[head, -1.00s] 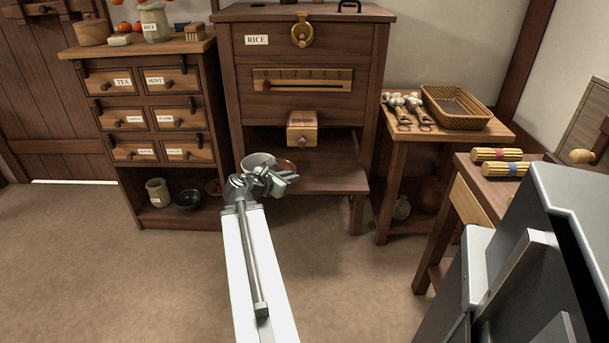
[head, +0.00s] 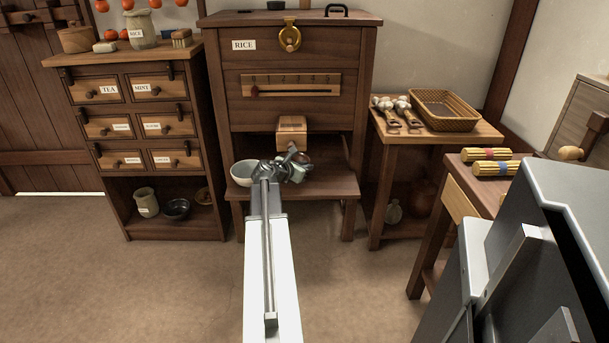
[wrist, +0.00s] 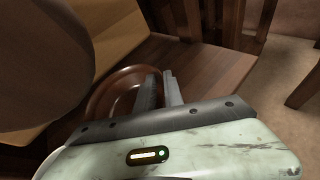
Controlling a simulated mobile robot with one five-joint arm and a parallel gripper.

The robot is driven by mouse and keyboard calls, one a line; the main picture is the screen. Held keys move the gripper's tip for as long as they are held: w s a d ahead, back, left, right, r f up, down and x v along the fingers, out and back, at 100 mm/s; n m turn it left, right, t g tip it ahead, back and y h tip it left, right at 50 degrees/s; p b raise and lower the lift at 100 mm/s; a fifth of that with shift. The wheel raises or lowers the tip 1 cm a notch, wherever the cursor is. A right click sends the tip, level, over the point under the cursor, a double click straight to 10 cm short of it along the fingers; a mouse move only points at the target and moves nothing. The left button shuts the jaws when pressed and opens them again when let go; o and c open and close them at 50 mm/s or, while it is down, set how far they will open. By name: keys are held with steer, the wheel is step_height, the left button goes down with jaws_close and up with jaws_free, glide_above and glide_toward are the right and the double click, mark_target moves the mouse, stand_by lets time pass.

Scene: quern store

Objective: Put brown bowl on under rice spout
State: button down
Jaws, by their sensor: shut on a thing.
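The brown bowl (wrist: 97,106) is upright in the wrist view, with the two fingers of my gripper (wrist: 160,88) at its right rim. My gripper (head: 291,168) is shut on that rim. In the head view the gripper hides most of the bowl, which is just below and in front of the rice spout (head: 291,132). The spout is a pale wooden block on the front of the rice chest (head: 330,60). I cannot tell whether the bowl touches the shelf (head: 335,184) below.
A pale bowl (head: 243,173) stands on the shelf just left of my gripper. A drawer cabinet (head: 207,150) stands at left. A side table (head: 480,132) with a wicker basket (head: 445,122) is at right. A large blurred brown shape fills the wrist view's upper left.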

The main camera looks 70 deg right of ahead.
step_height(320, 180, down, 3)
steer(key=shift+f+b, duration=0.2)
steer(key=shift+b, duration=0.95)
steer(key=shift+r, duration=0.25)
steer(key=shift+f, duration=0.2)
steer(key=c, duration=1.4)
jaws_free()
steer(key=shift+r, duration=0.1)
steer(key=shift+c, duration=0.2)
steer(key=shift+r, duration=0.1)
steer(key=p+v, duration=0.5)
steer(key=v, duration=0.7)
steer(key=shift+a, duration=0.1)
